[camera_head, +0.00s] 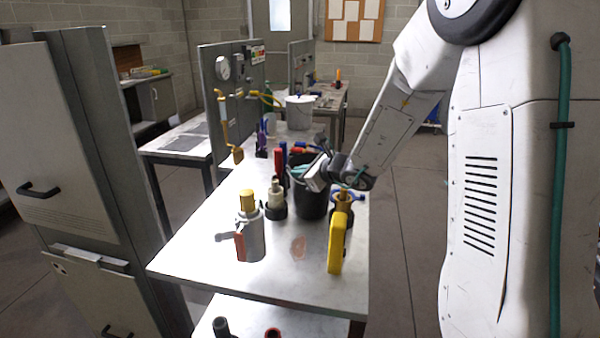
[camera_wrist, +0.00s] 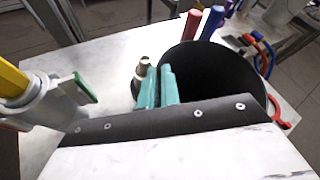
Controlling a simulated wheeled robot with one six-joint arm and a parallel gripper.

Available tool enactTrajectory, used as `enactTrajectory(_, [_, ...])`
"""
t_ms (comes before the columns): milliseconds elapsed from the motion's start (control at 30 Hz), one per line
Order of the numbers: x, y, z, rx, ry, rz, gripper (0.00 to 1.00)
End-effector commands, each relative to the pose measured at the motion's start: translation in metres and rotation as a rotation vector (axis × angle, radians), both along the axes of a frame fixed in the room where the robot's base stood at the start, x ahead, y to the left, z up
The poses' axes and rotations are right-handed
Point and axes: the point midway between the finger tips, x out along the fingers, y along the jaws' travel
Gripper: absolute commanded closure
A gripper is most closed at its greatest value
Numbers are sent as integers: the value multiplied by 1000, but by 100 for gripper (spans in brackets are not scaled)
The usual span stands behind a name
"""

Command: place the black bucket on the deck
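The black bucket (camera_head: 312,200) is upright among fittings on the pale metal table top (camera_head: 210,262). Whether its base touches the surface is hard to tell. In the wrist view the open black bucket (camera_wrist: 215,72) fills the upper right and looks empty. My gripper (camera_head: 298,171) reaches in from the right over its mouth. The teal fingers of my gripper (camera_wrist: 157,86) are close together at the left rim, one on each side of the wall, and look shut on it. The lower part of the rim is hidden by my gripper. Which surface is the deck is unclear.
A grey valve with a yellow top (camera_head: 249,230), a brass fitting with a yellow handle (camera_head: 338,240) and a small dark-based fitting (camera_head: 275,200) crowd the bucket. The table's front left is clear. A grey cabinet (camera_head: 75,150) stands left.

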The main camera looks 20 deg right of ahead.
Motion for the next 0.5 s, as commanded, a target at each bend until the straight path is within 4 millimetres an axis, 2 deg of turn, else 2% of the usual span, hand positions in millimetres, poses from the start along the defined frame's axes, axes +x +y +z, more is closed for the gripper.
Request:
enactTrajectory(267, [0, 0, -1, 0, -1, 1, 100])
enactTrajectory(300, [0, 0, -1, -1, 0, 0, 87])
enactTrajectory(367, [0, 0, -1, -1, 0, 0, 73])
enactTrajectory(500, [0, 0, -1, 0, -1, 1, 73])
